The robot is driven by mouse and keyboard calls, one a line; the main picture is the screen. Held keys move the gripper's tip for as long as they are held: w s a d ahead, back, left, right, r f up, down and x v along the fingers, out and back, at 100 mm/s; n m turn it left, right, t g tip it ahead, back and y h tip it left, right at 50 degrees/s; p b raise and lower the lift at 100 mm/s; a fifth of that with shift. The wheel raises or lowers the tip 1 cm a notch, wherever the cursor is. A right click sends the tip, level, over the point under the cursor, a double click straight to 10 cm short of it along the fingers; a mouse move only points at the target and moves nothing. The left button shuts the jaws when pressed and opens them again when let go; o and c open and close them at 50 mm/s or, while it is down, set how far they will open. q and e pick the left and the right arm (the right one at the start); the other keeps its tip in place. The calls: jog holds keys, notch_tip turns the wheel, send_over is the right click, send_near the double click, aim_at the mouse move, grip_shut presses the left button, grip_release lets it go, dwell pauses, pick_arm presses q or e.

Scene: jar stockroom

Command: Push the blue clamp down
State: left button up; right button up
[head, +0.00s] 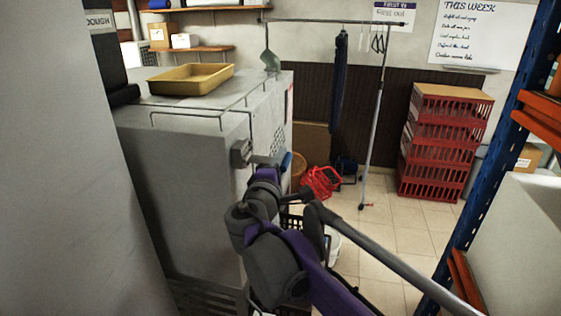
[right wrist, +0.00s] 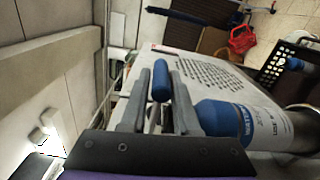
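The blue clamp's handle (right wrist: 161,80) is a short, rounded blue cylinder in the right wrist view. It shows between the two grey fingers of my right gripper (right wrist: 160,72). The fingers are apart with the handle in line between their tips; whether they touch it is unclear. In the head view my right gripper (head: 264,159) is beside the right front side of a large grey cabinet, with a small blue part (head: 286,162) just beyond it. The clamp's base is hidden. My left gripper is not in view.
A grey cabinet (head: 190,170) carries a yellow tray (head: 190,79). A blue-and-white cylinder (right wrist: 240,122) lies close to the right finger. Red crates (head: 440,145) and a red basket (head: 321,182) stand farther back. A blue rack post (head: 490,150) is on the right. Tiled floor (head: 400,215) is partly clear.

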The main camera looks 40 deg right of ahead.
jog(key=shift+o, duration=1.2)
jog(key=shift+a, duration=0.1)
jog(key=v, duration=1)
jog(key=shift+s+a+b, duration=0.2)
jog(key=shift+s+b, duration=0.1)
jog(key=shift+b, duration=0.1)
